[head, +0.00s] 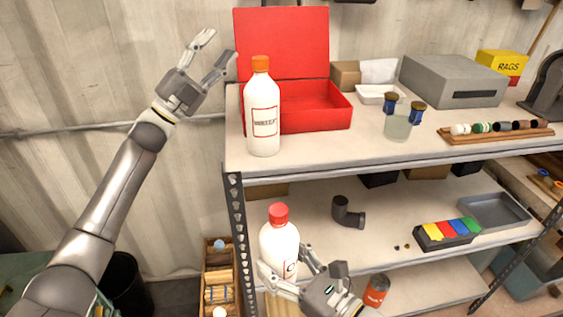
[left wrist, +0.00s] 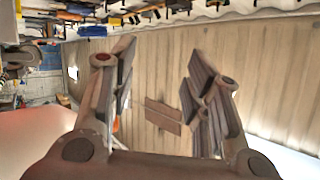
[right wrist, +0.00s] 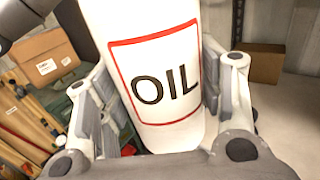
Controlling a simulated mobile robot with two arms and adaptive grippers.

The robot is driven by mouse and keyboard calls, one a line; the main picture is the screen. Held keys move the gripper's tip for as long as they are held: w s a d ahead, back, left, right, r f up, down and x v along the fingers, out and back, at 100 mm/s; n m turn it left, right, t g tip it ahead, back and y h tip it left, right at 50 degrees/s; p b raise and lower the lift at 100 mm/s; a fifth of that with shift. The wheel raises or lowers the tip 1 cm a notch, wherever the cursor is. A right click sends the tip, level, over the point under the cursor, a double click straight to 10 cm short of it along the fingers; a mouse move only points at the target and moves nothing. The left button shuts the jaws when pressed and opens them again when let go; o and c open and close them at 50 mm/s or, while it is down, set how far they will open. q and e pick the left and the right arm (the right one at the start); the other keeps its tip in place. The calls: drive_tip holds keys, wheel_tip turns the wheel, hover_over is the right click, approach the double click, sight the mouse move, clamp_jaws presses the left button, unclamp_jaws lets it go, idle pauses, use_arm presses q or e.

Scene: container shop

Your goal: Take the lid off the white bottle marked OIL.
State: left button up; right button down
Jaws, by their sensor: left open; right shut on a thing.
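The white OIL bottle (head: 279,242) has a red lid (head: 278,213) on top and stands upright at the left end of the middle shelf in the head view. My right gripper (head: 292,272) is shut around its body from the front. In the right wrist view the label on the OIL bottle (right wrist: 162,75) shows between the fingers, and its lid is out of frame. My left gripper (head: 218,52) is open and empty, raised against the wall left of the upper shelf. In the left wrist view its spread fingers (left wrist: 165,75) have nothing between them.
A second white bottle (head: 263,115) with an orange lid stands on the upper shelf (head: 330,147), above and left of the OIL bottle, before an open red box (head: 325,105). A dark pipe elbow (head: 347,212) and an orange-red can (head: 376,290) are to the right.

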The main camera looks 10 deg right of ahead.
use_arm(q)
drive_tip(key=s+d+r+m+g+y, duration=0.1)
drive_tip(key=s+d+r+m+g, duration=0.4)
drive_tip(key=s+d+m+g, duration=0.35)
drive_tip(key=s+d+r+m+g, duration=0.55)
drive_tip(key=s+m+g, duration=0.45)
drive_tip(key=m, duration=0.2)
drive_tip(key=s+d+f+m+g+y, duration=0.2)
drive_tip(key=s+d+f+m+y, duration=0.2)
drive_tip(key=s+d, duration=0.15)
drive_tip(key=m+t+y, duration=0.6)
drive_tip(key=t+y, duration=0.1)
drive_tip(key=y, duration=1)
hover_over(281, 209)
drive_tip(key=f, duration=1.5)
drive_tip(key=shift+d+f, duration=0.25)
drive_tip(key=shift+a+f, duration=0.2)
drive_tip(key=shift+f, duration=0.05)
wheel_tip(281, 209, down, 8)
drive_tip(key=shift+r, duration=0.25)
